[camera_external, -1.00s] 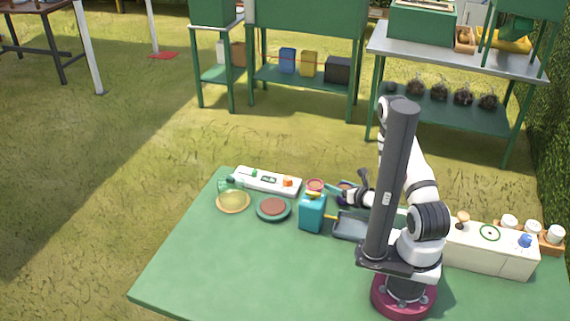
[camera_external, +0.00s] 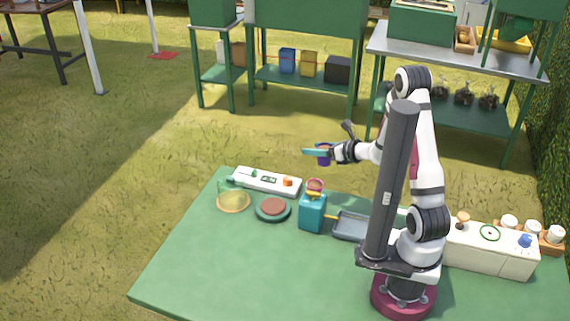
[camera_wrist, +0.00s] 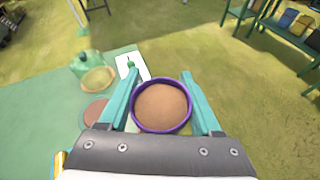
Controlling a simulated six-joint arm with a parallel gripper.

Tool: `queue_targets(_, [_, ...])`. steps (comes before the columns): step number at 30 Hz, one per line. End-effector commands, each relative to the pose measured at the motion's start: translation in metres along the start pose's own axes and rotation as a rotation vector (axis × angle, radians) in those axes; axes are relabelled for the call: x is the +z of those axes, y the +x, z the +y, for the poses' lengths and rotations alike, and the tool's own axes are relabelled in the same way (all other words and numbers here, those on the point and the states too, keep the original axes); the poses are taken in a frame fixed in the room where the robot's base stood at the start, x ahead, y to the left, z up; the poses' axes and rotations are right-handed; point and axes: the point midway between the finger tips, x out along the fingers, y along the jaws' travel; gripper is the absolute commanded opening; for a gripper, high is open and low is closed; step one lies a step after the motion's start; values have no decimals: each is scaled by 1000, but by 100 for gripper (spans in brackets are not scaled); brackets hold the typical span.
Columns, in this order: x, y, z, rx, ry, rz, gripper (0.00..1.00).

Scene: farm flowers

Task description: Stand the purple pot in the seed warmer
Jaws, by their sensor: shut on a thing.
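The purple pot (camera_external: 324,160) is held in the air by my gripper (camera_external: 318,153), above the far edge of the green table. In the wrist view my gripper (camera_wrist: 160,80) has its two teal fingers on either side of the pot (camera_wrist: 162,108), shut on it. The pot looks upright, with a purple rim and brown soil inside. A round yellow dish (camera_external: 233,202) with a clear green dome beside it stands at the table's left; it may be the seed warmer, but I cannot tell for sure. It also shows in the wrist view (camera_wrist: 98,80).
A white panel (camera_external: 265,181) with knobs lies along the far edge. A dark saucer with a brown top (camera_external: 273,208), a teal box (camera_external: 312,212) bearing a reddish pot, and a grey tray (camera_external: 349,227) stand nearby. The table's front left is clear.

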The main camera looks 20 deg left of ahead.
Motion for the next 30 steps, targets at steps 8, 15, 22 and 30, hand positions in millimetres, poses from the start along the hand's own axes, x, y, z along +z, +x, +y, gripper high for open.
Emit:
queue_targets(8, [31,23,70,523,-220,83,7])
queue_targets(15, [1,6,91,978,-399,158,7])
queue_targets(22, [-24,11,100,1106,-451,178,7])
queue_targets(30, [-64,66,163,1103,-454,178,7])
